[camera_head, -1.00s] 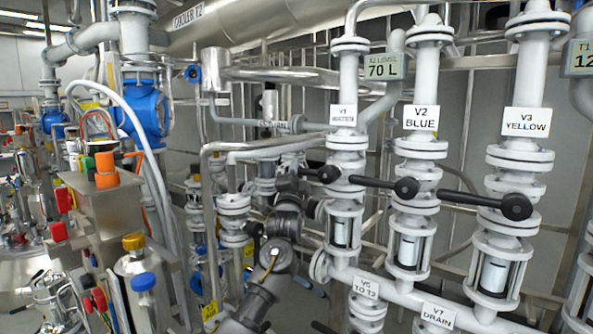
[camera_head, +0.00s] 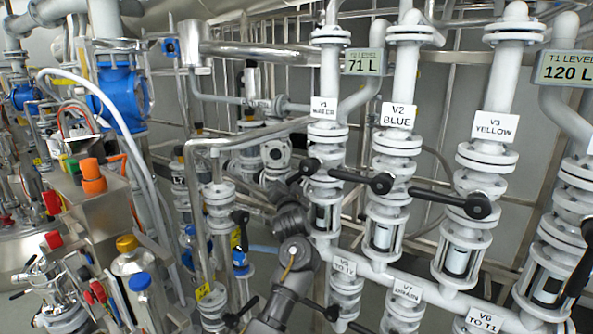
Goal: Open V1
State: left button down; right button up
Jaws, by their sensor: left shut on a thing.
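The V1 valve column carries a white label (camera_head: 324,108) reading V1, with smaller text that looks like WATER. Its black lever handle (camera_head: 312,165) sits below the label and slants down to the left from its round hub. My left gripper (camera_head: 294,186) is at the outer end of this lever, shut on it. My grey left arm rises to it from the bottom centre, and the fingers are small and partly hidden. My right gripper is not in view.
V2 (camera_head: 398,116) and V3 (camera_head: 494,126) stand to the right, their black levers pointing left. The T2 level display (camera_head: 363,62) reads 71 L; the T1 display (camera_head: 568,68) reads 120 L. Pipes (camera_head: 215,200) and a blue valve body (camera_head: 122,92) crowd the left.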

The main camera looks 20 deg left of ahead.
pick_arm(q)
jog(key=shift+d+f+n+g+p, duration=0.4)
jog(key=shift+f+p, duration=0.05)
jog(key=shift+f, duration=0.1)
jog(key=c, duration=1.3)
grip_release()
jog(key=shift+r, duration=0.1)
jog(key=b+v, duration=0.2)
jog(key=v, duration=0.9)
jog(key=shift+a+r+b, duration=0.1)
jog(key=shift+a+b, duration=0.05)
jog(key=shift+b, duration=0.2)
